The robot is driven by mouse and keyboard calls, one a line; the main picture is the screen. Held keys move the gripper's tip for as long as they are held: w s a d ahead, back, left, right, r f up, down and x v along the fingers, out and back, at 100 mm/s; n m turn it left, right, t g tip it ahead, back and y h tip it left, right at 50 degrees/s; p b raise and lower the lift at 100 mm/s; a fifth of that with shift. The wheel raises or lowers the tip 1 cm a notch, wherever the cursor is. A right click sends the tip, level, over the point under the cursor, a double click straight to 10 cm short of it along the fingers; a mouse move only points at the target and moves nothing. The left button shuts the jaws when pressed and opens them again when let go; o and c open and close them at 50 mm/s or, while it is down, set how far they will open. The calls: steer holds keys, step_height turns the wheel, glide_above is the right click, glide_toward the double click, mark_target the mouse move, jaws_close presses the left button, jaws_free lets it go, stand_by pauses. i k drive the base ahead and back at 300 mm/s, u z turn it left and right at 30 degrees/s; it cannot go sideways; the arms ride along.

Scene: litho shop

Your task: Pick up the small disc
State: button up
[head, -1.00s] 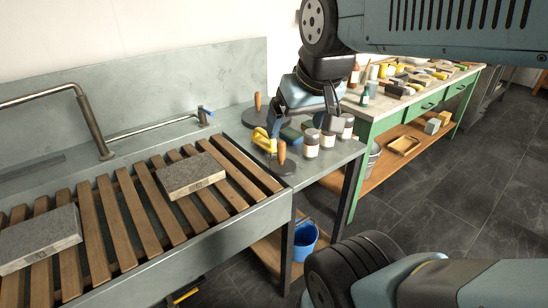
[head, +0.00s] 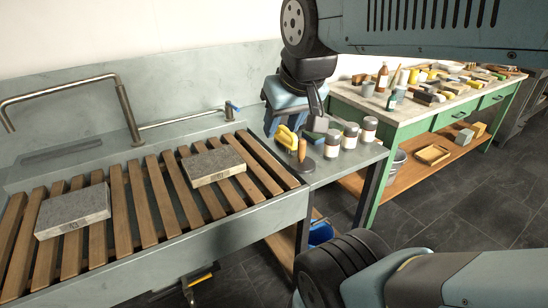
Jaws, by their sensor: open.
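A small dark disc (head: 306,165) with an upright wooden handle (head: 302,150) lies at the front left of the grey side counter, next to the slatted sink. My gripper (head: 295,126) is open and empty. In the picture it shows just above and behind the handle, over the back of the counter. I cannot tell its exact height or whether it touches anything. The arm and gripper hide the back of the counter, where a second handled disc showed earlier.
Close by stand a yellow-handled tool (head: 286,138), a green block (head: 314,138) and several lidded jars (head: 350,136). Two stone slabs (head: 213,166) lie on the wooden slats (head: 148,205). A cluttered green bench (head: 405,125) stands to the right.

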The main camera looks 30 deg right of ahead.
mark_target(301, 164)
steer(key=z, duration=0.6)
steer(key=i, duration=0.1)
steer(key=u, duration=2.65)
steer(key=k, duration=1.1)
steer(key=z, duration=2.95)
steer(key=k, duration=0.1)
steer(key=u, duration=0.95)
steer(key=i, duration=0.5)
steer(key=u, duration=0.1)
